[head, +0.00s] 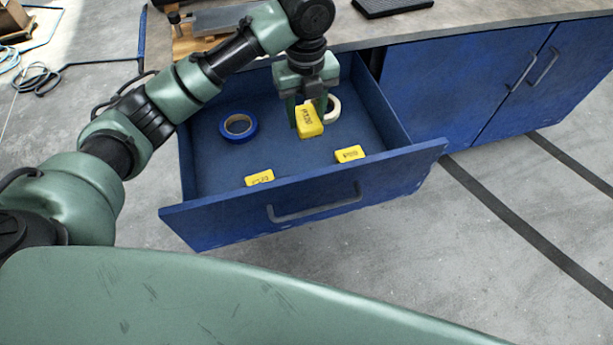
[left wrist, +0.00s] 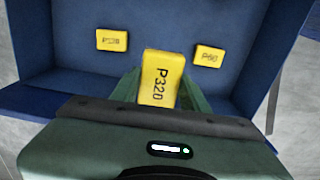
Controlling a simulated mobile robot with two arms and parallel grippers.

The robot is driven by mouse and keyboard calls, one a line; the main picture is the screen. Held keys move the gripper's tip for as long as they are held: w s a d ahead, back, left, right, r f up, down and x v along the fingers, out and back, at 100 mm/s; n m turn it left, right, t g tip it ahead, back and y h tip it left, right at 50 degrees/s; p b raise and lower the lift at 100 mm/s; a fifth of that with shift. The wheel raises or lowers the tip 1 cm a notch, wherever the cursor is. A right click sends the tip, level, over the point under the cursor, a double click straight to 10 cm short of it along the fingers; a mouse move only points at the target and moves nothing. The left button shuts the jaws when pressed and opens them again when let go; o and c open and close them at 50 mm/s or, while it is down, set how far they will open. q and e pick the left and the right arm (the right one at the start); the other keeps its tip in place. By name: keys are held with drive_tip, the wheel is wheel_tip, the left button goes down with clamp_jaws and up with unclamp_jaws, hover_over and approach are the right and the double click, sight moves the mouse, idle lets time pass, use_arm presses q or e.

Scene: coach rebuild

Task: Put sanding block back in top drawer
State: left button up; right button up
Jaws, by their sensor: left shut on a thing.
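My left gripper (head: 308,100) is shut on a yellow sanding block (head: 309,121) and holds it over the open blue top drawer (head: 290,155). In the left wrist view this held block (left wrist: 162,78) reads P320 and sits between the fingers. Two more yellow blocks lie in the drawer near its front panel, one to the left (head: 259,178) and one to the right (head: 350,154). In the left wrist view they show as a block at left (left wrist: 112,40) and a P60 block (left wrist: 208,57). My right gripper is not in view.
A blue tape roll (head: 239,126) and a cream tape roll (head: 332,108), partly hidden by my gripper, lie in the drawer. The drawer's front panel (head: 240,222) and side walls stand around the space. Closed blue cabinet doors (head: 470,85) are to the right. A dark pad (head: 391,7) lies on the worktop.

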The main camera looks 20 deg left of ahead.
sight(306, 137)
use_arm(q)
drive_tip(key=shift+f, duration=0.45)
wheel_tip(306, 137, down, 19)
drive_tip(key=shift+f+b, duration=0.15)
drive_tip(key=shift+b, duration=0.2)
drive_tip(key=shift+f, duration=0.2)
drive_tip(key=o, duration=1.2)
drive_tip(key=shift+r, duration=0.15)
wheel_tip(306, 137, up, 12)
drive_tip(key=shift+r+p, duration=0.1)
drive_tip(key=shift+p, duration=0.2)
